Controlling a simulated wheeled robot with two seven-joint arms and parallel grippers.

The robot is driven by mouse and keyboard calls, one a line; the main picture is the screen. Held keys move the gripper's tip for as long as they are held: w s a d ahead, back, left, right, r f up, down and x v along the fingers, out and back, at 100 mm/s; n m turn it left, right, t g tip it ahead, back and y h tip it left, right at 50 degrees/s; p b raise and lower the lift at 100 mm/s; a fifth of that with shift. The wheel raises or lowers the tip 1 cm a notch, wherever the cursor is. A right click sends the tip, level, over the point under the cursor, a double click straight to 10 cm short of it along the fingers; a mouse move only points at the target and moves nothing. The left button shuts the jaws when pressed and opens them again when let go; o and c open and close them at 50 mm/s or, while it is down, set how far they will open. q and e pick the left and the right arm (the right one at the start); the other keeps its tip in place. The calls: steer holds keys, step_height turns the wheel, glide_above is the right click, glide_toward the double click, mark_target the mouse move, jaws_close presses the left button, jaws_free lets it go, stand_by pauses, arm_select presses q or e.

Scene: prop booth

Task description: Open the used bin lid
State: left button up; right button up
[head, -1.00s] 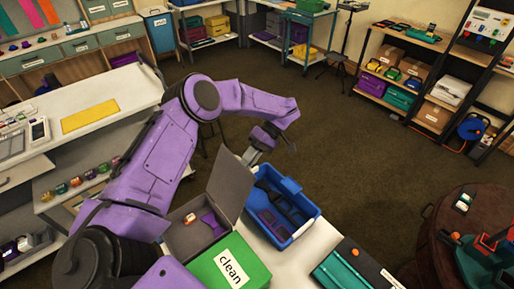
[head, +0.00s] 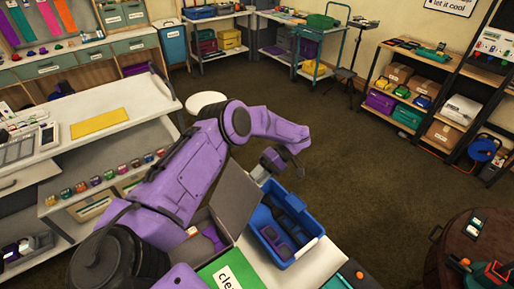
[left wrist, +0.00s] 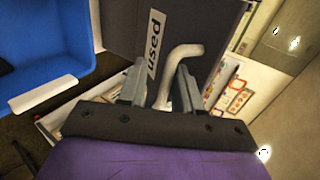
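The used bin (head: 203,243) is a grey box on the white bench, with an orange-and-white item and a purple item visible inside. Its grey lid (head: 243,203) stands raised, clear of the opening. In the left wrist view the dark lid (left wrist: 112,30) carries a "used" label (left wrist: 154,45) and a pale bent handle (left wrist: 180,60). My left gripper (head: 262,173) is at the lid's outer side. In the left wrist view its fingers (left wrist: 157,85) stand apart on either side of the handle, with gaps showing. My right gripper is not in view.
A blue tub (head: 312,232) with dark items stands right beside the lid. The green "clean" box (head: 215,273) is in front of the used bin. A white shelf unit (head: 110,150) stands at left. The floor (head: 350,150) beyond is open.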

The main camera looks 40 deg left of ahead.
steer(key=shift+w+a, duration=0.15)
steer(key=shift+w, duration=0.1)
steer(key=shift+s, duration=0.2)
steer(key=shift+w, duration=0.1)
arm_select(q)
steer(key=r, duration=0.2)
steer(key=s+d+r+b, duration=0.1)
steer(key=r, duration=0.2)
steer(key=s+d+r+b, duration=0.1)
steer(key=r, duration=0.1)
steer(key=shift+s+r, duration=0.25)
steer(key=shift+r, duration=0.05)
arm_select(e)
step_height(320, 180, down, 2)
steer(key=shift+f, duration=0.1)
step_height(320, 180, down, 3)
steer(key=b, duration=0.3)
arm_select(q)
steer(key=s+d+r, duration=0.5)
steer(key=s+d, duration=0.1)
steer(key=s, duration=0.2)
steer(key=shift+d+r, duration=0.15)
steer(key=shift+r, duration=0.15)
steer(key=shift+f, duration=0.1)
